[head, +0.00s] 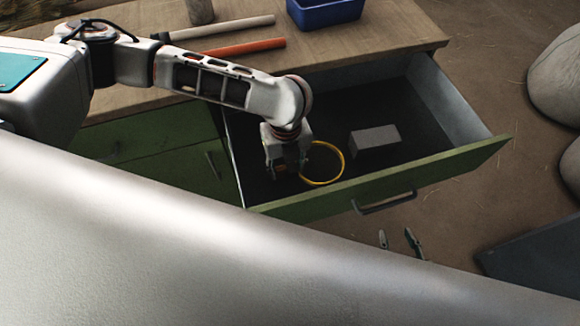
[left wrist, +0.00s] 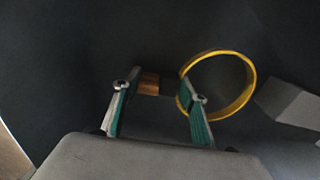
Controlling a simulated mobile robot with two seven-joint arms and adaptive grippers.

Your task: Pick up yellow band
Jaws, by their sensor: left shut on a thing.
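The yellow band (head: 343,155) is a ring in the open drawer, beside my left gripper (head: 287,160). It also shows in the left wrist view (left wrist: 250,75), where its left edge meets the right finger of my left gripper (left wrist: 160,92). My right gripper (head: 399,240) shows only two fingertips, apart and empty, outside the drawer front.
A grey block (head: 375,139) lies right of the band in the green drawer (head: 450,165). The wooden worktop (head: 400,25) behind holds a blue bin (head: 325,14), an orange rod (head: 238,48) and a pale rod (head: 225,26). Large stones (head: 560,80) stand at right.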

